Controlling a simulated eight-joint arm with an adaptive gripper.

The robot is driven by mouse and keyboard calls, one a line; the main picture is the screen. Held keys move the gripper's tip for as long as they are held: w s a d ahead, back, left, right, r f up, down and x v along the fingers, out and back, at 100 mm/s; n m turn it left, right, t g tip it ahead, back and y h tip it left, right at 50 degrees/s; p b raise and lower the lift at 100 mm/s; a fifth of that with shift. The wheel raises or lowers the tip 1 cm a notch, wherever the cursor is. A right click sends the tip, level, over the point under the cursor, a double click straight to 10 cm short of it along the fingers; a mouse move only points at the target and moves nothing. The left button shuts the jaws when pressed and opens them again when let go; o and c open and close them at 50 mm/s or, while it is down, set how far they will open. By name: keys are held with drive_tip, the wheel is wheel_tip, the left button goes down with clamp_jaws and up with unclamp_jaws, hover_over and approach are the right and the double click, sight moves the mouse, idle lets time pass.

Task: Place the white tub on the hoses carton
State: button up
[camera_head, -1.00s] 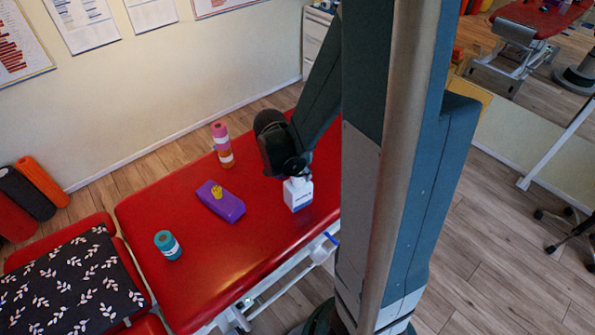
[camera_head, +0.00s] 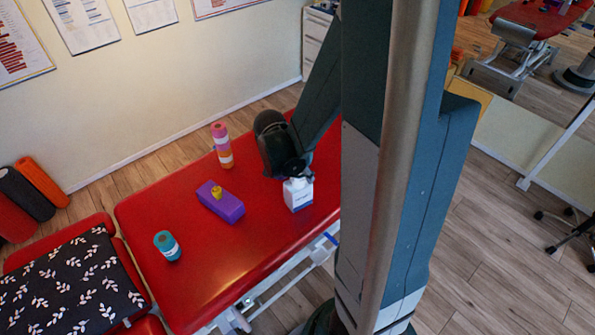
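A small white box-like item with blue print (camera_head: 298,197) stands on the red treatment table (camera_head: 240,262), right of the table's middle. It looks like the hoses carton, but the print is too small to read. My gripper (camera_head: 297,175) is directly above it, pointing down, its dark fingers at the item's top. I cannot tell whether the fingers touch it, or whether they are open or shut. No separate white tub can be made out; it may be hidden by my gripper or arm.
A purple block (camera_head: 222,205) with a small yellow object (camera_head: 216,192) on it lies left of my gripper. A patterned cushion (camera_head: 65,285) lies left. The table's front middle is clear.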

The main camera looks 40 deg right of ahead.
drive_tip(key=shift+r, duration=0.15)
drive_tip(key=p+v, duration=0.2)
drive_tip(key=v, duration=1)
idle(0.3)
idle(0.6)
drive_tip(key=s+a+r+n+t+y, duration=0.2)
drive_tip(key=s+a+r+n+t, duration=0.1)
drive_tip(key=a+r+n, duration=0.4)
drive_tip(key=s+a+r+n+t+y, duration=0.2)
drive_tip(key=a+r+n, duration=0.5)
drive_tip(key=a, duration=0.6)
drive_tip(key=shift+s+a+n+t, duration=0.35)
drive_tip(key=shift+s+n+t, duration=0.35)
drive_tip(key=shift+s+n, duration=0.2)
drive_tip(key=shift+f, duration=0.15)
